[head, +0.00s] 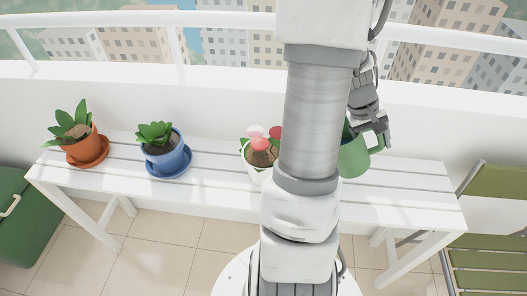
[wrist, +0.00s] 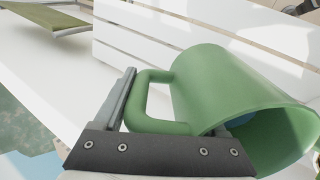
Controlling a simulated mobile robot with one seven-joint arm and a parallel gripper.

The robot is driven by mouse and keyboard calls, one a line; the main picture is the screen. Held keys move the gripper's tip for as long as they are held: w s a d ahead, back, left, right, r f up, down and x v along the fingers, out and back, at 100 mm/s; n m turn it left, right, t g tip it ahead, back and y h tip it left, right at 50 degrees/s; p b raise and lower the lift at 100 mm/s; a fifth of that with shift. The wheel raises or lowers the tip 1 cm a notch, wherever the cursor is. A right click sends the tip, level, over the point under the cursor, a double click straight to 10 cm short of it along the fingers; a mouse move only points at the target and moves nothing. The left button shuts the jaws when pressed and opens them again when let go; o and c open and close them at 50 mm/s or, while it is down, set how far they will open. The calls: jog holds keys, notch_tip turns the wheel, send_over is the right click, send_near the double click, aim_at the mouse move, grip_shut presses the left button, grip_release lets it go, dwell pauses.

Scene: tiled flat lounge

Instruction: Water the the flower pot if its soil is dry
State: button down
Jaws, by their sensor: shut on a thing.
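A green jug (head: 354,158) is at the right part of the white bench, partly behind my arm. In the wrist view, the jug (wrist: 215,85) shows its open mouth at lower right, with something blue inside. My gripper (head: 374,127) is shut on the jug's handle (wrist: 147,100). I cannot tell whether the jug's base touches the bench. A white flower pot (head: 248,163) with pink, white and red flowers stands on the bench left of the jug, partly hidden by my arm. Its visible soil is brown; I cannot tell whether it is dry.
The slatted white bench (head: 222,187) also holds a blue pot (head: 163,157) and an orange pot (head: 86,147), both with leafy plants on saucers. A green chair (head: 490,245) stands at right, a green box (head: 22,215) at left. A white balcony wall runs behind.

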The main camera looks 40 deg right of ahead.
aim_at(376, 152)
jog(key=shift+w+a+r, duration=0.15)
jog(key=shift+w+r, duration=0.05)
jog(key=shift+r, duration=0.3)
dwell(2.0)
jog(key=shift+t+y, duration=0.6)
jog(key=shift+t, duration=0.1)
jog(key=x, duration=0.1)
jog(key=p+x, duration=0.1)
jog(key=x, duration=0.1)
jog(key=s+p+x, duration=0.1)
jog(key=x, duration=0.1)
jog(key=shift+d, duration=0.45)
jog(key=shift+w+f, duration=0.1)
jog(key=shift+f, duration=0.1)
jog(key=shift+s+d+f+t+y+p, duration=0.25)
jog(key=shift+f+t+y, duration=0.15)
jog(key=shift+f, duration=0.5)
jog(key=shift+s+d+f+t+y+p, duration=0.2)
jog(key=shift+f+t+y, duration=0.2)
jog(key=shift+f, duration=0.55)
jog(key=shift+s+d+f+t+y+p, duration=0.25)
jog(key=shift+f+t, duration=0.25)
jog(key=shift+f, duration=0.4)
